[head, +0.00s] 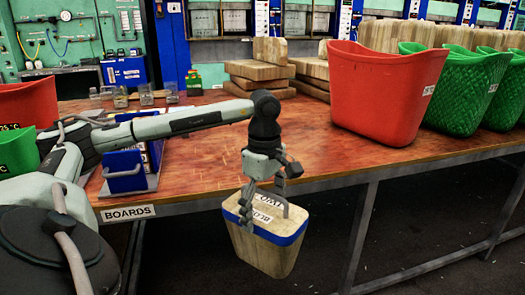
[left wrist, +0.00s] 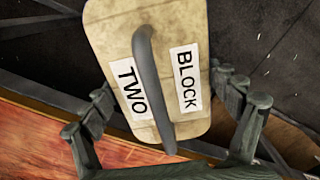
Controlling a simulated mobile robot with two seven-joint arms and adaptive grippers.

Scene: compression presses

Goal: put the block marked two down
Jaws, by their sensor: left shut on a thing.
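The block marked two (head: 262,250) is a pale wooden block with a blue band near its top and a grey handle. It hangs in front of the table's front edge, above the dark floor. My left gripper (head: 266,195) is over its top, shut on the block at its handle. In the left wrist view the block's top (left wrist: 190,25) shows labels reading TWO and BLOCK beside the handle, with the fingers of my left gripper (left wrist: 165,125) toward both sides. The exact finger contact is hard to see. My right gripper is not in view.
The wooden table (head: 260,150) has clear room in its middle. A red bin (head: 385,95) and green bins (head: 465,90) stand at the right. Stacked wooden boards (head: 262,70) lie at the back. A blue holder (head: 124,172) sits near the front left edge.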

